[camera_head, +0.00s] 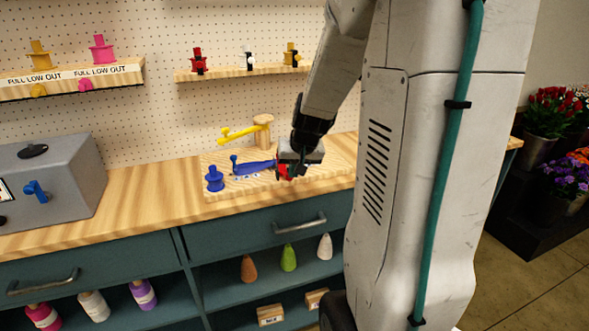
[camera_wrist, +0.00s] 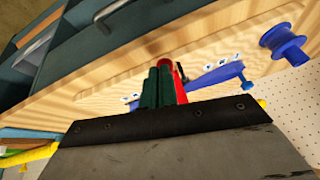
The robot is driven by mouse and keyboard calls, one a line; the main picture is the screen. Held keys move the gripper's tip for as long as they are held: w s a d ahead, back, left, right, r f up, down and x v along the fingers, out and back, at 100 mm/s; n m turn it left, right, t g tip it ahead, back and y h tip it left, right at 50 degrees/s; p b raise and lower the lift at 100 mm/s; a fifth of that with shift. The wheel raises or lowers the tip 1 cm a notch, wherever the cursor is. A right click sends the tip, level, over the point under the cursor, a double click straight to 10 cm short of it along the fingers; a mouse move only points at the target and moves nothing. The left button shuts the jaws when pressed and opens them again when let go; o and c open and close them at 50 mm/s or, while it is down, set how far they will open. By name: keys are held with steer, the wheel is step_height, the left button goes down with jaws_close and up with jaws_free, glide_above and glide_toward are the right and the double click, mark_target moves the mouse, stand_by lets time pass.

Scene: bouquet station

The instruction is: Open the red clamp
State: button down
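A red part (camera_head: 284,171), which I take for the red clamp, is at the right end of a blue lever-like piece (camera_head: 254,168) on a wooden board (camera_head: 225,187). In the wrist view the red part (camera_wrist: 179,84) shows behind and beside my dark green fingers, its rounded end sticking out past them. My gripper (camera_head: 290,172) points down at the red part and hides much of it. The fingers (camera_wrist: 158,88) look close together in the wrist view. I cannot tell whether they grip the red part or only stand beside it.
A blue spool (camera_head: 214,179) and a wooden post (camera_head: 263,131) with a yellow lever (camera_head: 239,134) stand on the board. A grey box (camera_head: 55,185) is at the left. A shelf (camera_head: 230,74) with small red, white and yellow fittings hangs behind. The front worktop strip is clear.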

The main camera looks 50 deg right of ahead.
steer(key=shift+s+a+f, duration=0.15)
steer(key=shift+s+f, duration=0.1)
steer(key=shift+f, duration=0.1)
steer(key=s+a+r, duration=0.2)
steer(key=s+r, duration=0.6)
steer(key=shift+a, duration=0.25)
stand_by(0.5)
